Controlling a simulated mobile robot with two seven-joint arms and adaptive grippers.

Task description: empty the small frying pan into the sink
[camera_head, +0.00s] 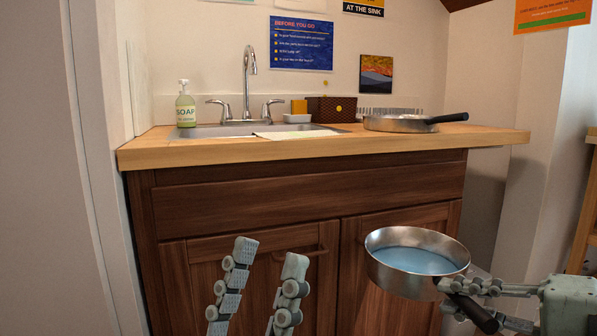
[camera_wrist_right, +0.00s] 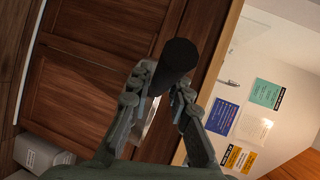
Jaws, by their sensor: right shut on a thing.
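The small frying pan (camera_head: 418,280) is steel with a black handle. It hangs in the air in front of the cabinet doors, below counter height, close to level. Pale blue liquid shows inside it. My right gripper (camera_head: 450,293) is shut on the handle; the black handle (camera_wrist_right: 178,60) also shows between the fingers in the right wrist view. My left gripper (camera_head: 266,252) is open and empty in front of the cabinet, left of the pan.
Another pan (camera_head: 401,123) with a black handle sits on the counter (camera_head: 330,145) at right. A cloth (camera_head: 296,134) lies across the sink's front edge.

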